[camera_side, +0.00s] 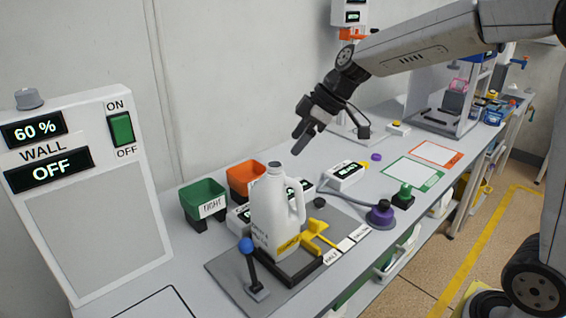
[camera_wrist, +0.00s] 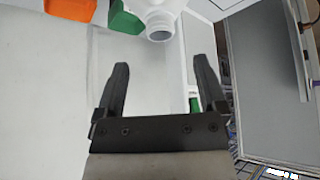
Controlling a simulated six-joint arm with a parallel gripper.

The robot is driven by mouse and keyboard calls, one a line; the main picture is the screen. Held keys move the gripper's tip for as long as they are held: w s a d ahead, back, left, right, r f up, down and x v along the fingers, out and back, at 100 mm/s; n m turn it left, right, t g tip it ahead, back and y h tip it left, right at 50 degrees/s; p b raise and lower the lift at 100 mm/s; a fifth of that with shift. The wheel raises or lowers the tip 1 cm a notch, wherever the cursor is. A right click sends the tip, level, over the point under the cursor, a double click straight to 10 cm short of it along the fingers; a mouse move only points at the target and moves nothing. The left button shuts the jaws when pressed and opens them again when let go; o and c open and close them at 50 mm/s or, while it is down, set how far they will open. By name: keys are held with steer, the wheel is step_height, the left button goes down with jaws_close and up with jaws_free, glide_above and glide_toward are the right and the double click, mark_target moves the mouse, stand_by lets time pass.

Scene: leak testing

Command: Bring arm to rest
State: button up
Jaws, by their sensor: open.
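My gripper (camera_side: 308,128) hangs in the air above the bench, to the upper right of a white jug. In the wrist view its two fingers (camera_wrist: 161,85) are apart with nothing between them. The white jug (camera_side: 269,215) stands upright with an open neck and a handle on its right, on a dark stand with a yellow clamp-like part (camera_side: 318,237). Its open mouth also shows in the wrist view (camera_wrist: 158,30), beyond the fingertips. My gripper is clear of the jug.
A green bin (camera_side: 203,190) and an orange bin (camera_side: 246,172) stand behind the jug. A wall panel (camera_side: 90,215) reading "60 %" and "OFF" stands at left. A blue-knobbed lever (camera_side: 247,247) and a purple knob (camera_side: 381,213) flank the jug. Air around my gripper is free.

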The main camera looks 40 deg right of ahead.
steer(key=s+d+f+m+g+h, duration=0.2)
steer(key=s+f+m+h, duration=0.2)
steer(key=s+f+m, duration=0.5)
steer(key=s+f, duration=0.8)
steer(key=shift+f+h, duration=0.25)
steer(key=shift+h, duration=0.05)
